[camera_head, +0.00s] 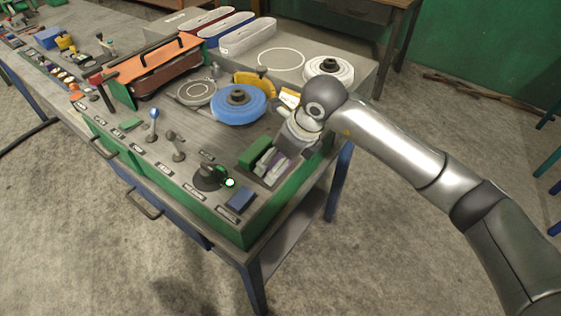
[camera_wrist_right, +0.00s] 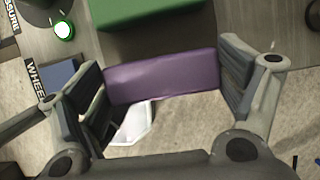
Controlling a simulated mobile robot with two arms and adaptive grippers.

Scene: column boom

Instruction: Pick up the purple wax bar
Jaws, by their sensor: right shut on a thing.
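The purple wax bar (camera_wrist_right: 161,76) lies crosswise between the two fingers of my right gripper (camera_wrist_right: 166,74) in the right wrist view. Its ends meet the finger pads, and the gripper is shut on it. In the head view my right gripper (camera_head: 276,164) is over the near right corner of the bench, beside a green block (camera_head: 255,152). There the arm and fingers mostly hide the bar. My left gripper is in neither view.
The green block also shows just beyond the bar in the wrist view (camera_wrist_right: 140,10). A black knob (camera_head: 208,177) with a lit green button (camera_head: 230,183) and a blue pad (camera_head: 240,199) are near the front edge. A blue wheel (camera_head: 238,104) lies behind.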

